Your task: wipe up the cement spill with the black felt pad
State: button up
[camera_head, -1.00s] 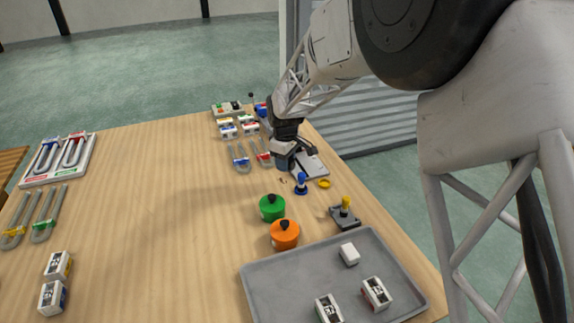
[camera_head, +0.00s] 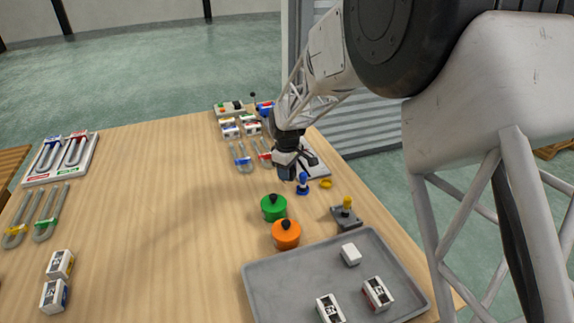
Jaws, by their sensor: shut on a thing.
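My gripper (camera_head: 290,167) is at the far right part of the table, low over the wood beside a light board. It is shut on a small dark block (camera_head: 286,174), which looks like the black felt pad. The pad is mostly covered by the fingers, and I cannot tell whether it touches the table. I cannot make out the cement spill now; the gripper and pad cover the spot where small brown marks showed earlier.
Close by stand a blue-handled tool (camera_head: 303,184), a yellow ring (camera_head: 326,184), a green pot (camera_head: 273,207) and an orange pot (camera_head: 286,234). U-shaped tubes (camera_head: 242,158) lie left of the gripper. A grey tray (camera_head: 285,285) is in front. The table's middle is clear.

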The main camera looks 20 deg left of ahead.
aim_at(287, 186)
notch_tip(287, 186, down, 3)
jog(key=shift+f, duration=0.2)
jog(key=shift+w+a+f, duration=0.15)
jog(key=shift+f, duration=0.15)
jog(key=shift+w+a+r, duration=0.15)
jog(key=shift+w+a, duration=0.15)
jog(key=shift+c, duration=0.4)
jog(key=shift+w+a+f, duration=0.2)
jog(key=shift+w+a, duration=0.45)
jog(key=shift+w+a+f, duration=0.2)
jog(key=shift+w+a, duration=0.45)
jog(key=shift+c, duration=0.3)
jog(key=shift+w+a+r, duration=0.15)
jog(key=shift+w+a, duration=0.7)
jog(key=shift+w, duration=0.05)
jog(key=shift+s+d, duration=2.6)
jog(key=shift+s, duration=0.05)
jog(key=shift+r, duration=4.05)
